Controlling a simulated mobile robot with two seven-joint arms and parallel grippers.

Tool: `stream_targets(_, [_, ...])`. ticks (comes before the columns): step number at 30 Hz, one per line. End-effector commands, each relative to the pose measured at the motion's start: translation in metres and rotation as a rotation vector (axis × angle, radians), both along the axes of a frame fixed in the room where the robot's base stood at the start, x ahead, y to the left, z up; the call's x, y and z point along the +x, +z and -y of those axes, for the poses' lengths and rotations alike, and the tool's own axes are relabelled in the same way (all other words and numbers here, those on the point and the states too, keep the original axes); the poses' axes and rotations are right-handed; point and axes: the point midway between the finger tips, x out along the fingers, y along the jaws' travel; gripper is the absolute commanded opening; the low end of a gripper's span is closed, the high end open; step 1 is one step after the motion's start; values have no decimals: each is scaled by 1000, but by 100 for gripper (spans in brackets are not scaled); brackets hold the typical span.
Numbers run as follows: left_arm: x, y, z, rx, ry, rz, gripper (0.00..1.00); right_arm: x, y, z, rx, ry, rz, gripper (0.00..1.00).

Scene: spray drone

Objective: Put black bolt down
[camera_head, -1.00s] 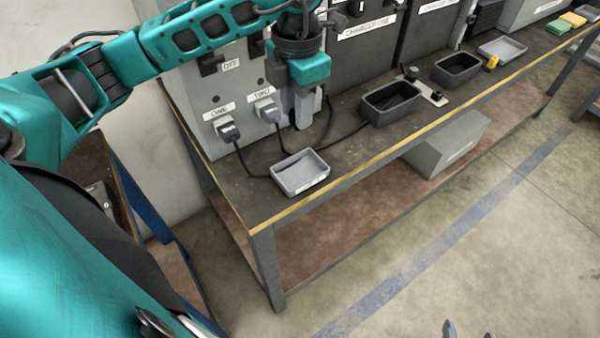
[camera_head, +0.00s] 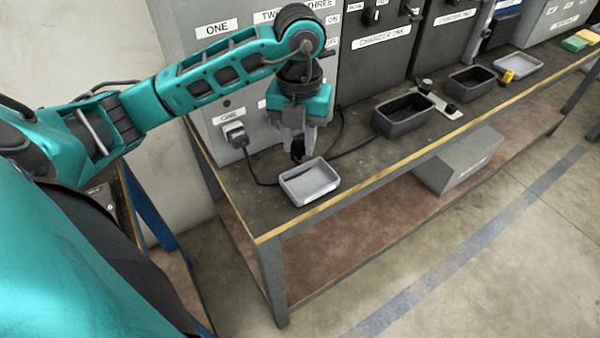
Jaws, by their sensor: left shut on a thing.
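My left gripper (camera_head: 300,143) points down over the workbench, shut on a small dark piece, the black bolt (camera_head: 298,150). The bolt shows between the fingertips, and most of it is hidden by the fingers. The gripper is just behind the far edge of a small light grey tray (camera_head: 322,187) near the bench's front edge. From this angle I cannot tell whether the bolt touches the bench. My right gripper is not in view.
The workbench top (camera_head: 352,170) is free between the grey tray and a black bin (camera_head: 405,129). A grey switch panel with a plug (camera_head: 236,136) stands close behind the gripper. A cable runs along the bench. Another black bin (camera_head: 470,92) is farther right.

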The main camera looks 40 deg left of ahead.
Motion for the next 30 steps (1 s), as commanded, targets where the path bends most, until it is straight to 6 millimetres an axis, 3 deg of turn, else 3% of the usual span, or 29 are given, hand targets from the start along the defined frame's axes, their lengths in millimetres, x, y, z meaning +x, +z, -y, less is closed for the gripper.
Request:
stream_targets(4, [-1,-32,0,0,0,-4,0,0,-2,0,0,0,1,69])
stream_targets(13, [0,-56,0,0,-1,-2,0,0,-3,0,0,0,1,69])
stream_targets(19, [-1,-86,0,-1,-2,-2,0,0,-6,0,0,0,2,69])
stream_targets(30, [0,-93,0,0,-2,1,0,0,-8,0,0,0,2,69])
